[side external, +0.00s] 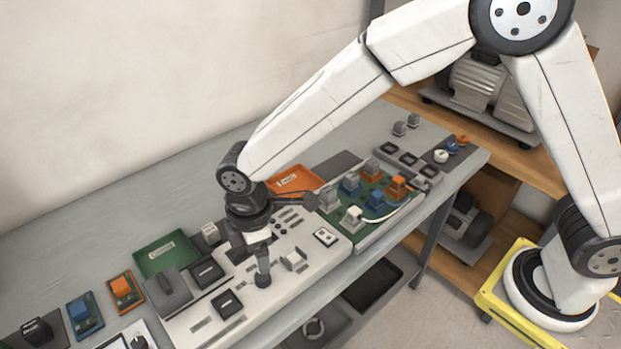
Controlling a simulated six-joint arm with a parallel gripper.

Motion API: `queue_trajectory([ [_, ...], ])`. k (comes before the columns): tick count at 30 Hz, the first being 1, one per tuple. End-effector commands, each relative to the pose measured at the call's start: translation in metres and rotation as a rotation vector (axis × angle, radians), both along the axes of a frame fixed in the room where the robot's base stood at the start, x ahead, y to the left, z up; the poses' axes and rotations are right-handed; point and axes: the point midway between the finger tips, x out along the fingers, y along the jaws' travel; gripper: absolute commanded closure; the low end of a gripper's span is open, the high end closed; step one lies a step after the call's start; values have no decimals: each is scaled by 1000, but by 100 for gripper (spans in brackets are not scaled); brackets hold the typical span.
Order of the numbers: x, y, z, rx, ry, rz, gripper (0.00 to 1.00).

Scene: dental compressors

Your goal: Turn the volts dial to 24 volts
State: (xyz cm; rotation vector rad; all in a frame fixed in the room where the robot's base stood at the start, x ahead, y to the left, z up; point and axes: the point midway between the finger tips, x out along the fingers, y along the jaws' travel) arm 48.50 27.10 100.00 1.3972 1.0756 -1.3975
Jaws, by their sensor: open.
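My gripper (263,279) points down over the pale control panel (272,315) on the bench, near the middle of the picture. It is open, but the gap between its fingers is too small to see. I cannot pick out the volts dial or read any scale at this size. The gripper covers the part of the panel directly behind and under its tips. I cannot tell whether the tips touch anything. Dark square blocks (227,303) sit on the panel to the left of the gripper, and a small light bracket (293,260) stands just right of it.
A green tray (166,254) lies left of my wrist, and an orange tray (292,182) lies behind it. A green board (338,217) with several coloured blocks is to the right. The grey bench (95,238) is clear along the back left.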

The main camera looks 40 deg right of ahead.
Motion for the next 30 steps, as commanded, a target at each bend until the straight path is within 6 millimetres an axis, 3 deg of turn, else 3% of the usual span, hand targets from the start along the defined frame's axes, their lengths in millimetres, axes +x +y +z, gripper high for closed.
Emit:
queue_trajectory([
  [21, 0, 0, -69, 0, 1, -2, 19],
  [30, 0, 0, -77, 2, -1, -2, 19],
])
